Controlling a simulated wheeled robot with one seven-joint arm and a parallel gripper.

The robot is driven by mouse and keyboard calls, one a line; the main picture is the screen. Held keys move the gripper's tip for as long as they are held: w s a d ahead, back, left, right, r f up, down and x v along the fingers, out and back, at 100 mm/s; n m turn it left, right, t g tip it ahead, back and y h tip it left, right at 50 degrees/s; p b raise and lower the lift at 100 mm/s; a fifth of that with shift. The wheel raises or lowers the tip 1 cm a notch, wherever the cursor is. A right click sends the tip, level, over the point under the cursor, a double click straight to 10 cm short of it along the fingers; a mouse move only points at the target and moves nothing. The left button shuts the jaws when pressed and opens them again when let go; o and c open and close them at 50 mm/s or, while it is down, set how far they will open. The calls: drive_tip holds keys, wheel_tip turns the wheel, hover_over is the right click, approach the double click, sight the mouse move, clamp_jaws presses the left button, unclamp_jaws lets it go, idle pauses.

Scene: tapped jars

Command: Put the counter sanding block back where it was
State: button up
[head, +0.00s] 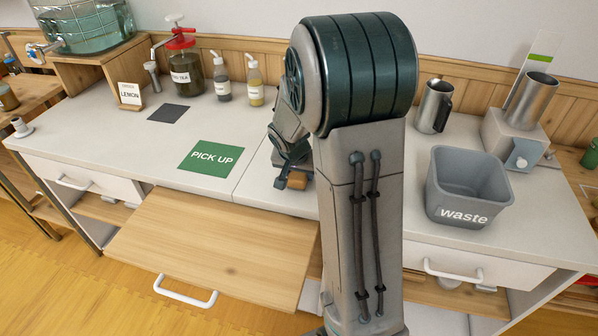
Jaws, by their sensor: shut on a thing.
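My gripper (288,179) is low over the counter (150,160), just right of the green PICK UP mat. It is shut on a small brown block (298,181), which I take to be the sanding block. My own arm hides part of the gripper and the counter behind it. I cannot tell whether the block touches the counter.
A wooden pull-out (210,240) sticks out in front. The PICK UP mat (211,157) and a dark grey square (167,113) lie to the left. A grey waste bin (467,190), a steel pitcher (434,106) and a machine (515,138) stand right. Bottles line the back.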

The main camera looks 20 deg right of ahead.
drive_tip(key=shift+f, duration=0.1)
drive_tip(key=shift+f, duration=0.1)
drive_tip(key=o, duration=0.9)
drive_tip(key=shift+a+r, duration=0.1)
drive_tip(key=shift+r, duration=0.55)
drive_tip(key=v, duration=1.1)
drive_tip(key=s+a+n+y, duration=0.1)
drive_tip(key=s+a+n, duration=0.1)
drive_tip(key=s, duration=0.4)
drive_tip(key=s+a+n+y, duration=0.1)
drive_tip(key=s+a+n, duration=0.2)
drive_tip(key=s, duration=0.3)
drive_tip(key=s+a+n, duration=0.2)
drive_tip(key=s, duration=0.5)
drive_tip(key=shift+a+r+g+y, duration=0.3)
drive_tip(key=shift+r+g+y, duration=0.1)
